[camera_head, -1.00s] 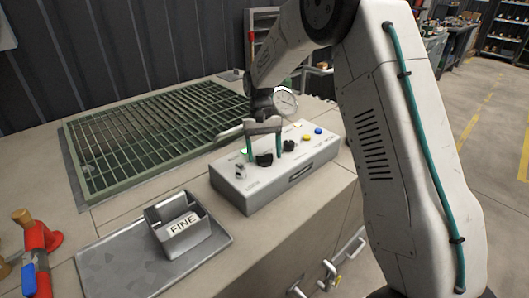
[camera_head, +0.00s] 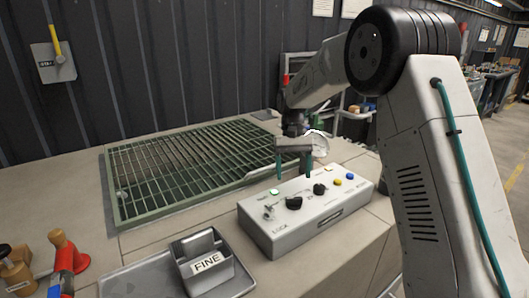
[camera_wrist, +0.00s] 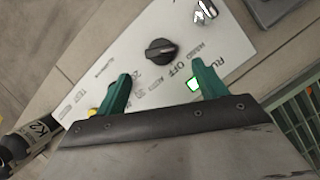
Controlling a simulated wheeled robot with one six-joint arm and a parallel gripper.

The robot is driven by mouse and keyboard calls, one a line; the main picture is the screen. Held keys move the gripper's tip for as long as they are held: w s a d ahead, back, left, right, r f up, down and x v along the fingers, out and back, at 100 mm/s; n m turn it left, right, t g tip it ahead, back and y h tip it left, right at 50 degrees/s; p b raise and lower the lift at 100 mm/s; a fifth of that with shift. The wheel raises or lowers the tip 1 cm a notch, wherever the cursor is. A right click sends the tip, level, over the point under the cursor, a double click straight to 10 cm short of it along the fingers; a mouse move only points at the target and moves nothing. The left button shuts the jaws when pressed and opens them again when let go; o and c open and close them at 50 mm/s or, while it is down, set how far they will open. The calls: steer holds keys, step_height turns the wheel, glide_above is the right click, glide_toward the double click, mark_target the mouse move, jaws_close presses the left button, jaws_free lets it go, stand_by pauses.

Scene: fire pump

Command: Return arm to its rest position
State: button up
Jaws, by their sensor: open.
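My gripper (camera_head: 294,166) hangs from my arm above the back of the control box (camera_head: 300,235). Its two green fingers are apart with nothing between them. In the wrist view my gripper (camera_wrist: 158,95) is also open, its fingers over the box's white panel (camera_wrist: 105,60). My gripper looks clear of the knobs.
A green grating (camera_head: 190,165) lies left of the box. A grey bin marked FINE (camera_head: 206,264) sits on a tray in front. A red fitting (camera_head: 68,252) stands at the left. A yellow-handled switch (camera_head: 53,62) is on the wall. Space above the bench is free.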

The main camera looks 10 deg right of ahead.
steer(key=shift+s+f, duration=0.95)
steer(key=shift+s, duration=0.05)
steer(key=s+d+r+t, duration=0.1)
steer(key=s+r, duration=0.3)
steer(key=s, duration=0.8)
steer(key=s+d+r+t, duration=0.1)
steer(key=s+r+t, duration=0.2)
steer(key=s, duration=1)
steer(key=s+r+n+t, duration=0.1)
steer(key=s+r, duration=0.4)
steer(key=s, duration=0.8)
steer(key=shift+d+t+h, duration=0.3)
steer(key=shift+d+t, duration=0.1)
steer(key=shift+t, duration=0.1)
